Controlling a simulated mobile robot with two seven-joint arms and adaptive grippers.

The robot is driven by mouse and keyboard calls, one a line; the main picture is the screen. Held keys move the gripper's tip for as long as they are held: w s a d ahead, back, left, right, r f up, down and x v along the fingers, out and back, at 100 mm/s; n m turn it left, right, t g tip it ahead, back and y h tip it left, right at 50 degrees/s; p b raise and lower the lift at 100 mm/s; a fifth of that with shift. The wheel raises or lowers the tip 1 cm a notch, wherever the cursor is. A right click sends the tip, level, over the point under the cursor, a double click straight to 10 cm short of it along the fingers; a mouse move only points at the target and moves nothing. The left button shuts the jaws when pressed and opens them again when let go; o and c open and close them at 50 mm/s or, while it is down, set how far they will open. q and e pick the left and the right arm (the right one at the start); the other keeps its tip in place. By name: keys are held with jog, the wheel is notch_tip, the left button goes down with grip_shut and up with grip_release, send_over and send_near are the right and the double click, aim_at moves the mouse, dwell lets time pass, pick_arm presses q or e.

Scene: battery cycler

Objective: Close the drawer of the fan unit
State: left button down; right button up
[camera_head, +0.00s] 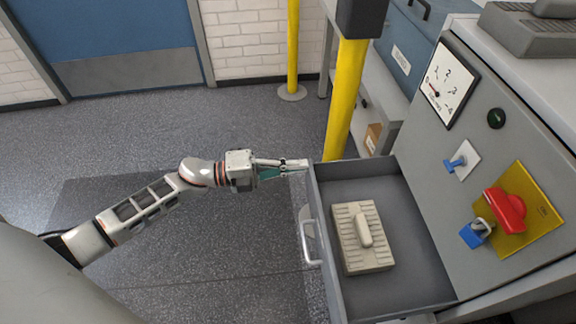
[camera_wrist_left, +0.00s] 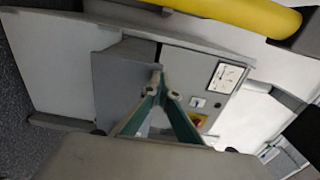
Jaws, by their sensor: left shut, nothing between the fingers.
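The fan unit (camera_head: 478,125) is a grey cabinet with a sloped panel at the right of the head view. Its grey drawer (camera_head: 400,276) stands open, pulled out toward the left. The drawer has a pale bar handle (camera_head: 306,246) on its front. My left gripper (camera_head: 304,165) is shut and empty, its tips at the far front corner of the drawer. Whether the tips touch the drawer I cannot tell. In the left wrist view the shut fingers (camera_wrist_left: 161,80) point at the grey unit. My right gripper is not in view.
A beige block with a grip (camera_head: 362,238) lies in the drawer. The panel carries a gauge (camera_head: 450,82), a red switch (camera_head: 505,210) and a blue padlock (camera_head: 475,233). A yellow post (camera_head: 344,100) stands just behind the drawer. The floor to the left is clear.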

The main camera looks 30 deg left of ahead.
pick_arm(q)
jog(key=x, duration=1.9)
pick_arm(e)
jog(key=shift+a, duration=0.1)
pick_arm(q)
jog(key=shift+a, duration=0.1)
